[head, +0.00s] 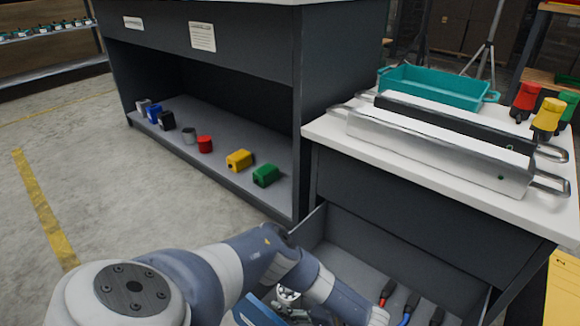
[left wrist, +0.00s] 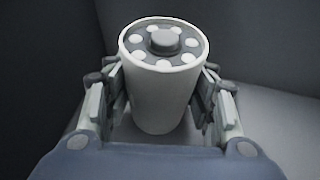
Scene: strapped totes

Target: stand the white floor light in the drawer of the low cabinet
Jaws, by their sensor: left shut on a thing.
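The white floor light (left wrist: 158,108) is a tapering white cup with a dark top, a ring of white round lenses and a grey knob. My left gripper (left wrist: 161,88) is shut on its sides and holds it about upright. Dark grey walls and a lighter grey surface surround it; whether its base touches that surface is hidden. In the head view my left arm reaches over the open drawer (head: 345,245) of the low cabinet (head: 375,195). I cannot make out the light there. My right gripper is not in view.
Several dark-handled tools with red and blue parts (head: 386,292) lie at the drawer's right. On the cabinet's white top are long metal-handled bars (head: 430,150), a teal tote (head: 440,88) and red and yellow items. A dark shelf unit (head: 215,75) with small coloured blocks stands left.

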